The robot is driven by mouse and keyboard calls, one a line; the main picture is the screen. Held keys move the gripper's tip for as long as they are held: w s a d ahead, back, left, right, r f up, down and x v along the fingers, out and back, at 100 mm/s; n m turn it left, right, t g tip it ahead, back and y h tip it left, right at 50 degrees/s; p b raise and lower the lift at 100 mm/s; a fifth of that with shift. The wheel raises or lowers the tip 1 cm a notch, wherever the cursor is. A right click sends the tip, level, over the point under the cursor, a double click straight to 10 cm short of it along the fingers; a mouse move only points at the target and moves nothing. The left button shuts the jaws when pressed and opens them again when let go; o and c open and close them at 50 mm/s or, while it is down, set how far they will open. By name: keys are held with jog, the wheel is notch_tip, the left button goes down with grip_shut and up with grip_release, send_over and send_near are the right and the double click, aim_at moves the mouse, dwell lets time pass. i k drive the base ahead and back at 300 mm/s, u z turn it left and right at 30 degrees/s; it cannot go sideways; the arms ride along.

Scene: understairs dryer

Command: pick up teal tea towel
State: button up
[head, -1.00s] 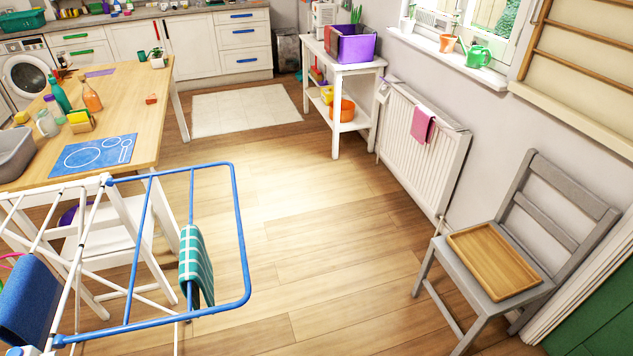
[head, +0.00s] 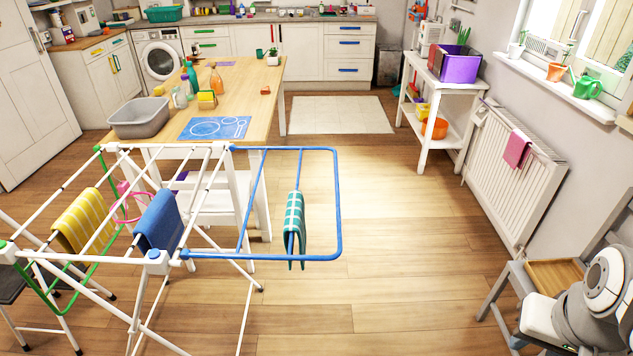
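The teal tea towel (head: 293,225) with a pale check pattern hangs folded over a rail of the blue wing at the right end of the drying rack (head: 208,262). Its lower end hangs free above the floor. Part of my arm shows at the lower right edge of the head view, in front of the grey chair. It is well to the right of the towel and apart from it. My gripper itself cannot be made out.
A blue towel (head: 159,222) and a yellow striped towel (head: 84,221) hang on the rack. A wooden table (head: 265,85) stands behind it. A grey chair (head: 497,296) with a wooden tray (head: 553,273) is at right. Open floor (head: 400,250) lies between rack and radiator (head: 508,172).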

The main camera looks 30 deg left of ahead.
aim_at(294, 222)
jog(key=u, duration=1.6)
jog(key=i, duration=1)
jog(key=z, duration=0.05)
